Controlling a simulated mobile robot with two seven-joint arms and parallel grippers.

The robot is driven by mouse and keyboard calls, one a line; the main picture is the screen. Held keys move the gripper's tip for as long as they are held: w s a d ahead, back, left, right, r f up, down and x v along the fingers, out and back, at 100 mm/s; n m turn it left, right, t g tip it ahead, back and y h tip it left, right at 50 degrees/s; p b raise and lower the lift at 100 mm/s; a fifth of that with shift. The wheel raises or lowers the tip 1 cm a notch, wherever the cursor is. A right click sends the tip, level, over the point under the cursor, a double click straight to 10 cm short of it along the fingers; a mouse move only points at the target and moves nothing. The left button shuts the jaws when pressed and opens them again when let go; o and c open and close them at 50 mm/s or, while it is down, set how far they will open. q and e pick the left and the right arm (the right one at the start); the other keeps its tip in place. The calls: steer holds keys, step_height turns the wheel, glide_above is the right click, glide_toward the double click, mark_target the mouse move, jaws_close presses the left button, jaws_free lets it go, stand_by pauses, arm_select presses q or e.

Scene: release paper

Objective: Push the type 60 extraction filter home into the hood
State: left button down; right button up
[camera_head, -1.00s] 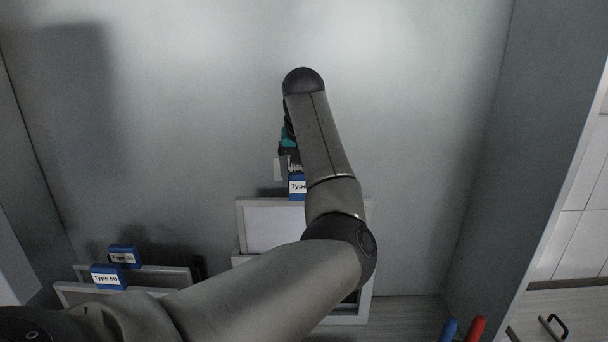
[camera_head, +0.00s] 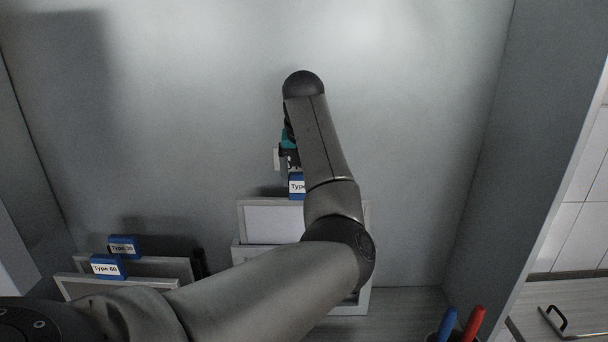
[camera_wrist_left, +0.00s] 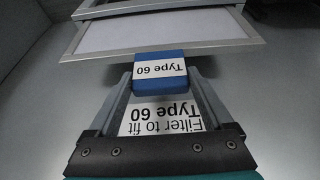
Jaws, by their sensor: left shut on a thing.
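The held filter (camera_head: 270,224) has a white panel, a pale frame and a blue tab (camera_head: 297,186). In the left wrist view the tab reads "Type 60" (camera_wrist_left: 160,72). My left gripper (camera_wrist_left: 160,88) is shut on this tab. A card reading "Filter to fit Type 60" (camera_wrist_left: 160,116) shows between the fingers. My right gripper is not in view.
At the lower left stand two more framed filters, with blue tabs reading "Type 30" (camera_head: 123,247) and "Type 60" (camera_head: 107,267). A blue pen (camera_head: 447,323) and a red pen (camera_head: 474,322) stand at the lower right. Grey walls close in the sides.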

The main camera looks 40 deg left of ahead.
arm_select(q)
step_height(320, 180, down, 14)
steer(key=b, duration=0.3)
stand_by(4.8)
jaws_free()
steer(key=p+v, duration=0.1)
steer(key=v, duration=1.4)
steer(key=shift+d, duration=0.1)
